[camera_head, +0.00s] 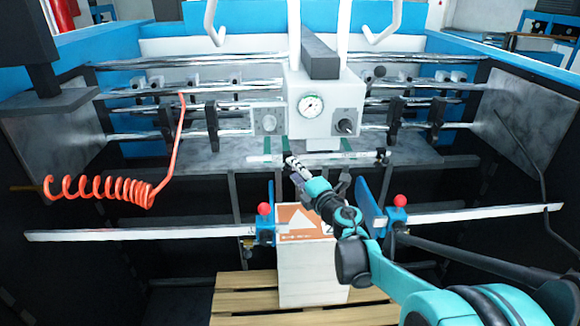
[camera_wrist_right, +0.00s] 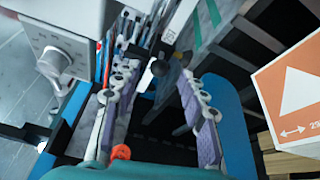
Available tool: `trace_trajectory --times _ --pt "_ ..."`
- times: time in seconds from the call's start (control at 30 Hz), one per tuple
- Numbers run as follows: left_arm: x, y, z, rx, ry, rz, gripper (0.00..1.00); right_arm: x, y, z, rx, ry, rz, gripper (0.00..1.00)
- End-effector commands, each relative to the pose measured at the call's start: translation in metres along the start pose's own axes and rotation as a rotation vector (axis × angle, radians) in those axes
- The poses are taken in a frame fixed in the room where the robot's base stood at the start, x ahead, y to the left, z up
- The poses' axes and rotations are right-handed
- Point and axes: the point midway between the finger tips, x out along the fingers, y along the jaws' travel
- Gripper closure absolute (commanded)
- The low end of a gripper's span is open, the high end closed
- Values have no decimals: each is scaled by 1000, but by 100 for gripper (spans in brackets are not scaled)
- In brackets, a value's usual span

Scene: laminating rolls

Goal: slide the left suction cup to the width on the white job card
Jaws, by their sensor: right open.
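A pale horizontal bar (camera_head: 330,158) with green marks runs under the white gauge box. A dark suction cup fitting (camera_head: 382,156) sits at its right end. The left end lies near my gripper, and its cup is partly hidden in the head view. My right gripper (camera_head: 298,170) reaches up to the bar's left part, fingers apart. In the wrist view, the open fingers (camera_wrist_right: 158,85) have dark round knobs (camera_wrist_right: 160,67) between and beyond their tips; I cannot tell whether they touch. A small white card (camera_wrist_right: 172,24) shows beyond, its print unreadable. My left gripper is out of view.
A paper stack with an orange label (camera_head: 303,222) stands on a wooden pallet (camera_head: 235,308) below my arm. Side rails (camera_head: 150,233) with red knobs flank it. A coiled red hose (camera_head: 100,188) hangs at left. Chrome rollers (camera_head: 190,63) cross behind.

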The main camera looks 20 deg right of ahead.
Motion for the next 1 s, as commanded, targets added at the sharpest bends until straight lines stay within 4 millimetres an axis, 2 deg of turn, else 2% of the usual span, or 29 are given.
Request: trace_trajectory --times 0.03,0.2,0.4,1.0 --pt "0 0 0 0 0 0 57 -13 0 1 0 -3 -1 58" --pt "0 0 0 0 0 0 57 -48 0 0 1 -2 0 58" --pt "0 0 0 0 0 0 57 -70 0 0 1 -1 0 58" --pt "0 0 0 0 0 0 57 -75 2 0 12 -7 5 58"
